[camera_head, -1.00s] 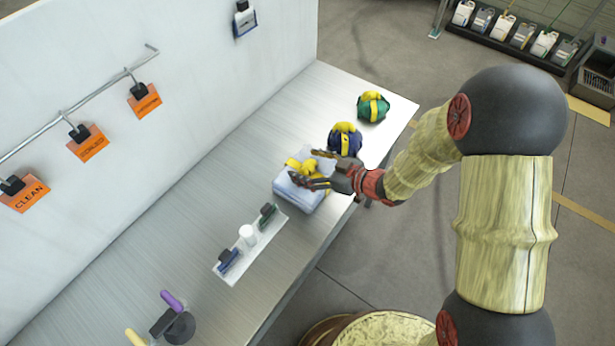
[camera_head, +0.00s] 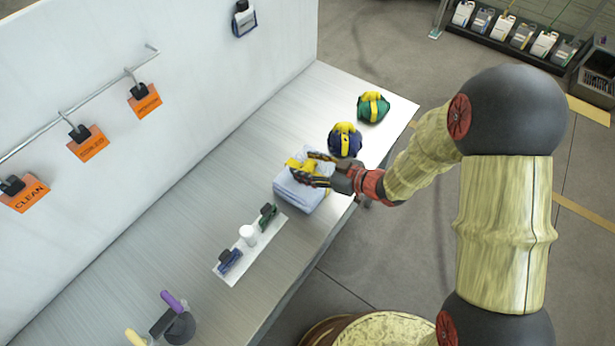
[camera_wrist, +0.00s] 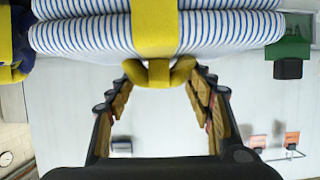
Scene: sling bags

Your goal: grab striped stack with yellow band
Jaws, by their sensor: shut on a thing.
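The striped stack (camera_wrist: 80,38) is folded cloth with blue and white stripes, and it fills the top of the wrist view. In the head view the stack (camera_head: 298,196) lies on the metal bench. A yellow band (camera_wrist: 155,30) wraps around it and ends in a yellow loop or knot (camera_wrist: 158,72). My gripper (camera_wrist: 160,80) is shut on this yellow part, with a finger on each side of it. In the head view my gripper (camera_head: 310,168) is over the top of the stack and partly hides the band.
A blue bag with yellow straps (camera_head: 345,140) sits close beyond the stack, and a green one (camera_head: 373,107) farther on. A white tray (camera_head: 250,245) with small items lies nearer. A white wall (camera_head: 170,90) with hanging orange tags stands behind the bench (camera_head: 190,215).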

